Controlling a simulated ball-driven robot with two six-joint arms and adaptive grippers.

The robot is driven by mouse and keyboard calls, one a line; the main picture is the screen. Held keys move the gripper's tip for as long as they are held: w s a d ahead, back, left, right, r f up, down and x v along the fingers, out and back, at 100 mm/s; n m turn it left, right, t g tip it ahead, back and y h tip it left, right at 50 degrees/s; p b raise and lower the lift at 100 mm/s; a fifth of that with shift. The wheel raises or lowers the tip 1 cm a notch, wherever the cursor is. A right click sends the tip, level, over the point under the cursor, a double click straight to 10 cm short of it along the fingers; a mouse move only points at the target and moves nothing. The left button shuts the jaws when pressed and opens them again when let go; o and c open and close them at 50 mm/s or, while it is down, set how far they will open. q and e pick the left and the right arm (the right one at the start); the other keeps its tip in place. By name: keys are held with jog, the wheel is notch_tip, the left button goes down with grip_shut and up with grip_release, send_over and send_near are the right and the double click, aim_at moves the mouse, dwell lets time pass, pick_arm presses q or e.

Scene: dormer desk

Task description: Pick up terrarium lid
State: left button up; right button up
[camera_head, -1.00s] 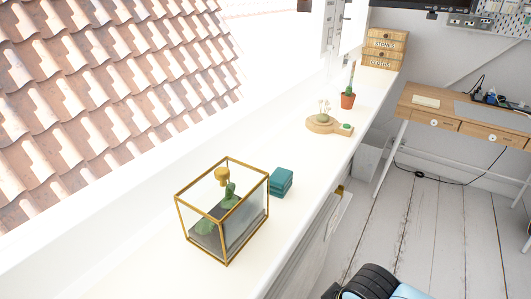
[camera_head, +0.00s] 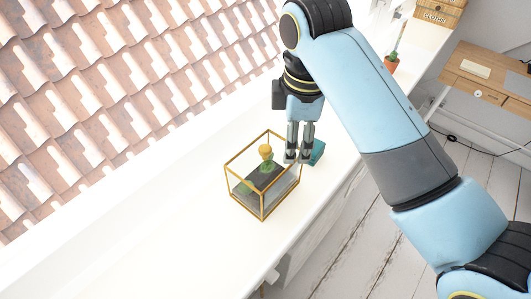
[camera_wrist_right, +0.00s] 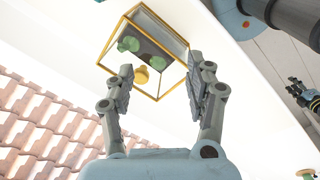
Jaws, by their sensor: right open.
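The terrarium (camera_head: 262,205) is a gold-framed glass box on the white sill, with green plants and a dark bed inside. Its lid is marked by a round gold knob (camera_head: 265,150), which also shows in the right wrist view (camera_wrist_right: 141,76). My right gripper (camera_head: 297,160) points down, open and empty, beside the box's right back side in the head view. In the right wrist view its fingers (camera_wrist_right: 160,70) spread across the box, with the knob between them nearer the left finger. A gripper, seemingly my left one (camera_wrist_right: 301,92), shows small at that view's right edge; its jaws are unclear.
A teal block (camera_head: 317,152) sits just behind my right gripper, partly hidden. A potted cactus (camera_head: 391,66) and wooden drawers (camera_head: 438,12) stand farther along the sill. A wooden desk (camera_head: 500,75) is at the right. The sill's front left is clear.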

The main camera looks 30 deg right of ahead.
jog(key=w+a+n, duration=0.1)
jog(key=w, duration=0.1)
jog(key=w+a+r+n, duration=0.1)
jog(key=w+n, duration=0.1)
jog(key=w+a+r+n+g, duration=0.1)
jog(key=w+n, duration=0.1)
jog(key=shift+w, duration=0.1)
send_over(265, 148)
jog(key=f, duration=0.4)
jog(key=shift+s+a+f, duration=0.1)
jog(key=shift+s+f, duration=0.1)
jog(key=shift+f, duration=0.05)
jog(key=f+p, duration=0.1)
jog(key=f, duration=0.3)
jog(key=shift+w+f+p, duration=0.2)
jog(key=shift+p, duration=0.2)
jog(key=shift+f, duration=0.5)
grip_shut()
